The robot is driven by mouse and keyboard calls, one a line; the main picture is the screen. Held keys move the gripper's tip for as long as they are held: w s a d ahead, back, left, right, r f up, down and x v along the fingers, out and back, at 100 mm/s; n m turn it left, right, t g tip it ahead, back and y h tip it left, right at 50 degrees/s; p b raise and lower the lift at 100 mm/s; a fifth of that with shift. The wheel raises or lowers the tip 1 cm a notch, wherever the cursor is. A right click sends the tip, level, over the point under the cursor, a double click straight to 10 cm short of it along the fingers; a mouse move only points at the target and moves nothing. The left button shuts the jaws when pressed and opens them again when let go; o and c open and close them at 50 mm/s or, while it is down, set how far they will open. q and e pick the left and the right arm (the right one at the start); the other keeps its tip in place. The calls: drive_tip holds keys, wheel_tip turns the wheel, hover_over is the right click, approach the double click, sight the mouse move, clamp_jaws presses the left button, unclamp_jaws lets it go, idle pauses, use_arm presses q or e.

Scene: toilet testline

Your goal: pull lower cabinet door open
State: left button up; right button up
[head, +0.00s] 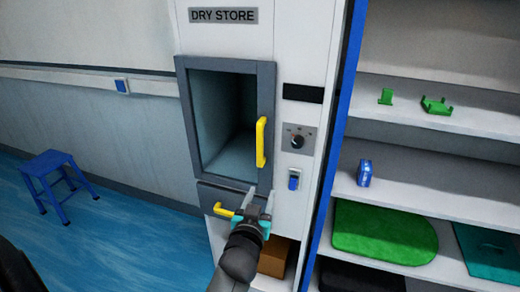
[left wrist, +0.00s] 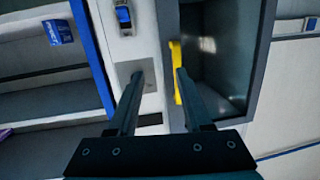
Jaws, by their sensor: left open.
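The white dry store cabinet (head: 222,40) has a large grey-framed door (head: 266,85) with a window and an upright yellow handle (head: 261,142). Below it is a smaller grey front (head: 207,196) with a level yellow handle (head: 224,211), partly hidden by my gripper. Both look shut. My left gripper (head: 260,193) is open and empty in front of the cabinet, right of the lower handle and below the upright one. In the left wrist view, a yellow handle (left wrist: 175,65) shows beyond the fingers (left wrist: 158,75), close to the right one; contact cannot be told.
A knob panel (head: 298,139) and blue switch (head: 293,181) are right of the door. A brown box (head: 273,260) sits in the opening below. Open shelves (head: 410,182) with green parts stand at right. A blue stool (head: 50,165) stands at left, with free floor between.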

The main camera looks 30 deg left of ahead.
use_arm(q)
drive_tip(key=n+t+y, duration=0.1)
drive_tip(key=y, duration=0.1)
approach(260, 143)
drive_tip(key=x, duration=1)
drive_tip(key=shift+w+a+b, duration=0.2)
drive_tip(key=shift+w+b, duration=0.1)
drive_tip(key=shift+b, duration=0.1)
clamp_jaws()
idle(1.0)
